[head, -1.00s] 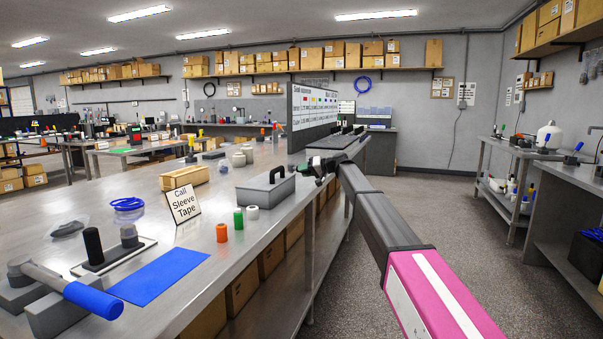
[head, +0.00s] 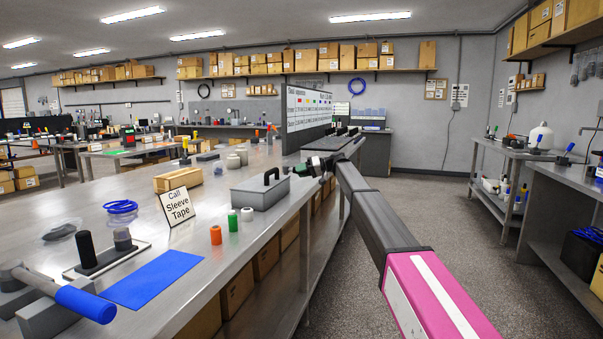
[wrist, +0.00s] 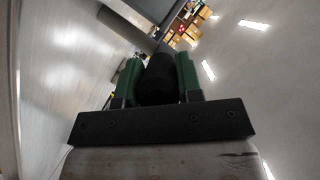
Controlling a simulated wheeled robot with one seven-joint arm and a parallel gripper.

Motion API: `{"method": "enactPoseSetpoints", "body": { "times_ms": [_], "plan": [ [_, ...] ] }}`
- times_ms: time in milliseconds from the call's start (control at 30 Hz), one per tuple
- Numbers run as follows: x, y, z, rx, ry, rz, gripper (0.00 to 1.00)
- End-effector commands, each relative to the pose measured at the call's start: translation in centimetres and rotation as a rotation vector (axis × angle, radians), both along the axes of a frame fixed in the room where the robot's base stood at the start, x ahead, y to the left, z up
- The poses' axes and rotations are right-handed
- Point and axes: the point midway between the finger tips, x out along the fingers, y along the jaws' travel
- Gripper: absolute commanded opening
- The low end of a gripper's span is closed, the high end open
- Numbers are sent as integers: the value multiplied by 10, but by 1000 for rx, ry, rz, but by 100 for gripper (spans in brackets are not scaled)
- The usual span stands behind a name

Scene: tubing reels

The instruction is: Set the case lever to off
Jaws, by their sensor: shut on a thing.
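My gripper (head: 307,167) is at the case's far right end, small in the head view. In the wrist view its two green fingers (wrist: 159,82) are closed around a black cylindrical grip (wrist: 158,74), which looks like the case lever. A grey body shows beyond the fingers in the wrist view. The lever's pivot and any off mark are hidden or too small to read.
The aisle floor (head: 420,215) at right is clear.

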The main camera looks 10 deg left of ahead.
Motion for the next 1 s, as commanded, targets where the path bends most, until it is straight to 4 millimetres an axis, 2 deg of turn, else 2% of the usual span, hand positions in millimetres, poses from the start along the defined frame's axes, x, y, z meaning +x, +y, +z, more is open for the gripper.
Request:
{"method": "enactPoseSetpoints", "body": {
  "times_ms": [67,100,133,167,467,633,867,1000],
  "plan": [
    [3,2,2,6,1,-2,0],
    [3,2,2,5,0,-2,46],
    [3,2,2,5,0,-2,56],
    [3,2,2,5,0,-2,58],
    [2,0,1,3,1,-2,58],
    [3,-9,3,2,1,-2,58],
    [10,-40,12,2,0,-4,58],
    [15,-66,20,3,0,-4,58]
  ]
}}
